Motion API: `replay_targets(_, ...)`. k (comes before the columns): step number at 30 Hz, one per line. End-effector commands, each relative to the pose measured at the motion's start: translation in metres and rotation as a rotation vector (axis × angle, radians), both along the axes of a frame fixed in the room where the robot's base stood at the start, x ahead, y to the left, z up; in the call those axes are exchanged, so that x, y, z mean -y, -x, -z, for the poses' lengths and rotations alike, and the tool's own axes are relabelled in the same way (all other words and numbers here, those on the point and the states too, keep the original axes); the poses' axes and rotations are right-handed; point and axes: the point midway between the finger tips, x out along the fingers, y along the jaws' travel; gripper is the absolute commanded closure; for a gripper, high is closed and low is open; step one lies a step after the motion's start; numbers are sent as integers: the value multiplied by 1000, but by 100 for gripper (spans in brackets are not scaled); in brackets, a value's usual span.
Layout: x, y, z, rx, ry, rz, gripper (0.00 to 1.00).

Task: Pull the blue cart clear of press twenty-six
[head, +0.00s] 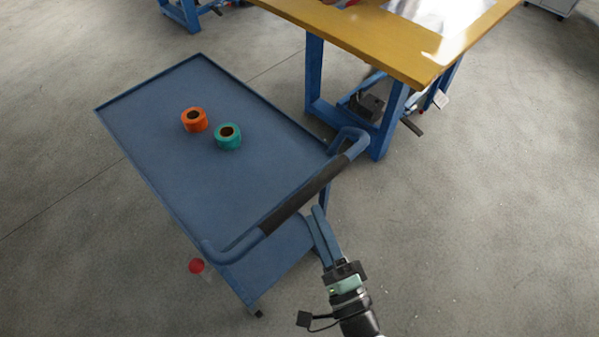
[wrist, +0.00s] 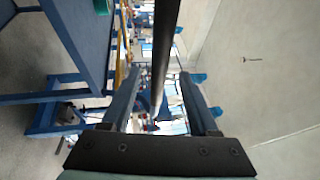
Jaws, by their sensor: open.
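The blue cart (head: 165,150) stands left of centre in the head view, with its flat rimmed top facing me. Its push handle (head: 305,192) is a blue tube with a dark grip, along the near right side. My gripper (head: 317,209) is open, with its fingertips close to the grip's near side. In the wrist view, the dark handle bar (wrist: 167,35) runs between the two fingers (wrist: 158,76), with a gap on each side. I cannot tell how deep the bar sits between them. No sign names press twenty-six in these frames.
An orange roll (head: 194,120) and a teal roll (head: 228,137) sit on the cart top. A yellow-topped bench (head: 375,45) with blue legs stands close by the cart's far right corner. A small red object (head: 196,266) shows beside the cart's left edge. Grey floor at right is clear.

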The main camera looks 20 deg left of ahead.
Motion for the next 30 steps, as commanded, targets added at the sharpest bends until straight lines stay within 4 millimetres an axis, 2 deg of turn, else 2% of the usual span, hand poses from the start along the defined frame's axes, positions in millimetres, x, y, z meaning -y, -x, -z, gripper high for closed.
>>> replay_targets(6,-35,-32,-11,0,1,-4,39)
replay_targets(12,-57,-53,-16,0,2,-2,39)
replay_targets(18,-66,-61,-17,0,1,-1,39)
replay_targets(26,-67,-62,-17,0,1,-1,39)
replay_targets(30,-67,-61,-17,0,1,-1,63)
